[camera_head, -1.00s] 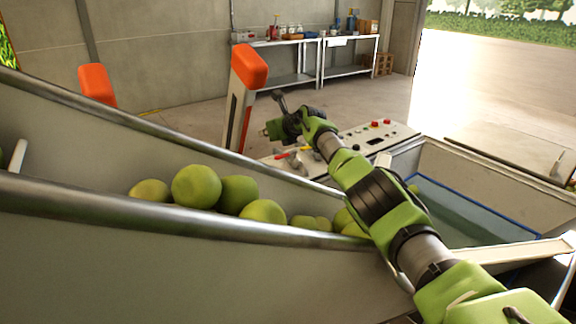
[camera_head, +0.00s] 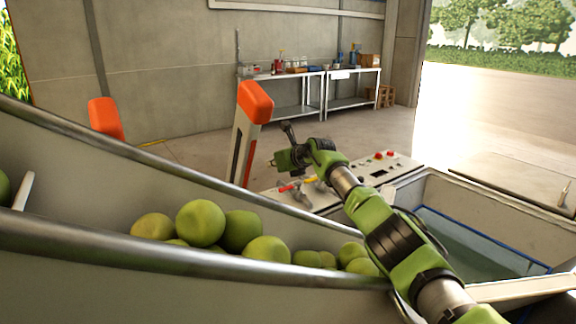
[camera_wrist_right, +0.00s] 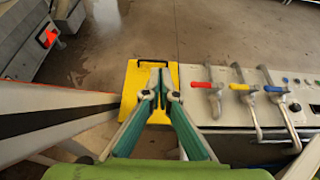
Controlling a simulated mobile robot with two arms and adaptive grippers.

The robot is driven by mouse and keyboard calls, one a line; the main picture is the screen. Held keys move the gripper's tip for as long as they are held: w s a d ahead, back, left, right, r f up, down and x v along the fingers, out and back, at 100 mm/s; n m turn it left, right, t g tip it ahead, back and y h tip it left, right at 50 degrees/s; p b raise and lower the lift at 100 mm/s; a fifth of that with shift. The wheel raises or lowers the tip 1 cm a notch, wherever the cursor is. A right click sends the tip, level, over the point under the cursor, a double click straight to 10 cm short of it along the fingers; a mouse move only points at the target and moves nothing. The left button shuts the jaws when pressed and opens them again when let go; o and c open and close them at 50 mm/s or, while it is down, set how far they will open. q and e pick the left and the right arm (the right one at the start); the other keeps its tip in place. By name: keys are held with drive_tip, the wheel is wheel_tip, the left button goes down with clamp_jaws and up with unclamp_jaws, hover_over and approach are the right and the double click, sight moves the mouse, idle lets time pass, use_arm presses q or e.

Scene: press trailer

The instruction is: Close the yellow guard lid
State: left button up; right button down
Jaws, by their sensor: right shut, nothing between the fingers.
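The yellow guard lid (camera_wrist_right: 134,84) shows in the right wrist view as a flat yellow plate with a black bar handle (camera_wrist_right: 152,62) along its far edge. It lies at the left end of the control panel. My right gripper (camera_wrist_right: 160,84) is shut and empty. Its fingertips appear in front of the lid, just below the handle; I cannot tell whether they touch it. My fingers hide part of the plate. In the head view my right gripper (camera_head: 274,162) is over the panel's left end, and I cannot make out the lid there. My left gripper is not in view.
Levers with red (camera_wrist_right: 207,85), yellow (camera_wrist_right: 238,86) and blue (camera_wrist_right: 274,89) grips stand right of the lid. An orange-topped post (camera_head: 243,134) rises left of my gripper. A chute (camera_head: 100,262) with green fruit crosses the front. A tank (camera_head: 480,200) lies right.

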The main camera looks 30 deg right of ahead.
drive_tip(key=a+v, duration=0.1)
drive_tip(key=v, duration=0.9)
drive_tip(key=shift+s+d, duration=0.2)
drive_tip(key=shift+d, duration=0.15)
drive_tip(key=shift+f, duration=0.15)
